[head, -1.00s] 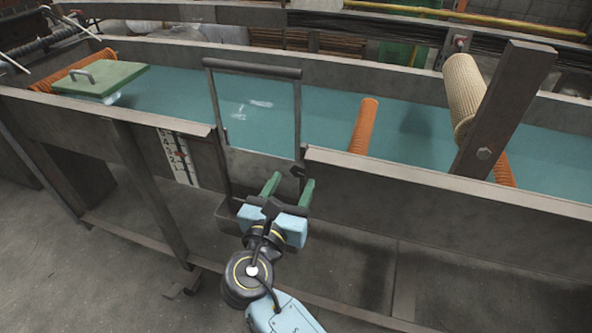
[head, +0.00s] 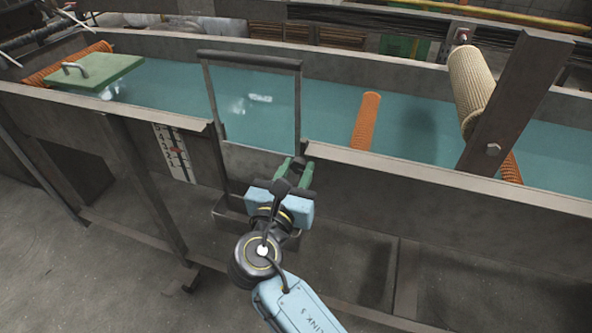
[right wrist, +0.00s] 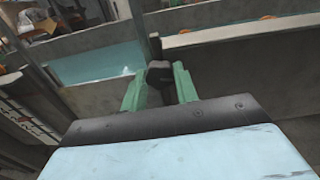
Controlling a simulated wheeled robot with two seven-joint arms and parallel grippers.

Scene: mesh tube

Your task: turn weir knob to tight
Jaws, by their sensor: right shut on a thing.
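The weir is a dark metal frame (head: 249,55) set in a gap of the tank's near wall. Its small black knob (right wrist: 160,73) sits at the right post of the frame. In the right wrist view the knob is between the green fingers of my right gripper (right wrist: 160,88). In the head view my right gripper (head: 293,172) reaches up to the knob from the front and is shut on it. The fingers and gripper body hide most of the knob there. I cannot read any tight or loose mark. My left gripper is not in view.
The long tank holds teal water (head: 330,115). A white scale with a red pointer (head: 176,153) is on the near wall, left of the weir. A green lid (head: 97,74) and orange rollers (head: 365,120) lie farther in. A slanted post (head: 510,105) stands at right.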

